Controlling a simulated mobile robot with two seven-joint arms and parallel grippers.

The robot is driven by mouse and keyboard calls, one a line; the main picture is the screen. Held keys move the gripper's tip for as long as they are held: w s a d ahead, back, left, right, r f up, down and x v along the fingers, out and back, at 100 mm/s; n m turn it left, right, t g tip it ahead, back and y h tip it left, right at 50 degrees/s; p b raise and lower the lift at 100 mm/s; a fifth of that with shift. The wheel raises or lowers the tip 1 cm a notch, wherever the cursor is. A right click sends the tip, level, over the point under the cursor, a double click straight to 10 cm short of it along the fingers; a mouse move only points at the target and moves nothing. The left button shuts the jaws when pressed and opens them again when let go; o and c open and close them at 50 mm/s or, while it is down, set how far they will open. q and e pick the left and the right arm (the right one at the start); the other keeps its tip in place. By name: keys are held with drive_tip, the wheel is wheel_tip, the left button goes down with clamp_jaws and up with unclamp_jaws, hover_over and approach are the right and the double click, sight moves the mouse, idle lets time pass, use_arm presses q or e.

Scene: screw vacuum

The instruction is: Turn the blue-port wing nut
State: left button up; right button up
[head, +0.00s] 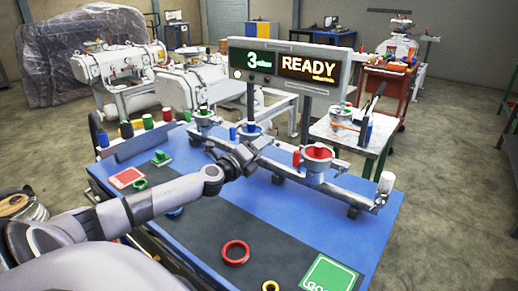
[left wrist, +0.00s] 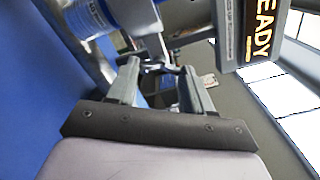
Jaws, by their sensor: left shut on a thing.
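My left gripper (head: 256,148) reaches across the blue table to the blue port (head: 249,129), the middle of three ports on the grey manifold. In the left wrist view, the two fingers of my left gripper (left wrist: 160,75) stand on either side of a small grey metal part, which looks like the wing nut (left wrist: 162,68). The gripper is shut on it. The blue-marked cylinder (left wrist: 90,15) is at the upper left of that view, close to the fingers. In the head view the gripper hides the wing nut. My right gripper is not in view.
The red port (head: 318,152) is to the right and the green port (head: 204,114) to the left. A sign reading "3" and "READY" (head: 288,65) stands behind. A red ring (head: 235,252) and a yellow ring (head: 270,286) lie on the dark mat (head: 200,255).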

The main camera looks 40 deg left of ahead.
use_arm(q)
drive_tip(key=shift+f, duration=0.15)
drive_tip(key=o, duration=1.1)
drive_tip(key=shift+c, duration=0.2)
drive_tip(key=shift+s, duration=0.1)
drive_tip(key=s, duration=0.7)
drive_tip(key=shift+d+b, duration=0.4)
drive_tip(key=shift+d, duration=0.05)
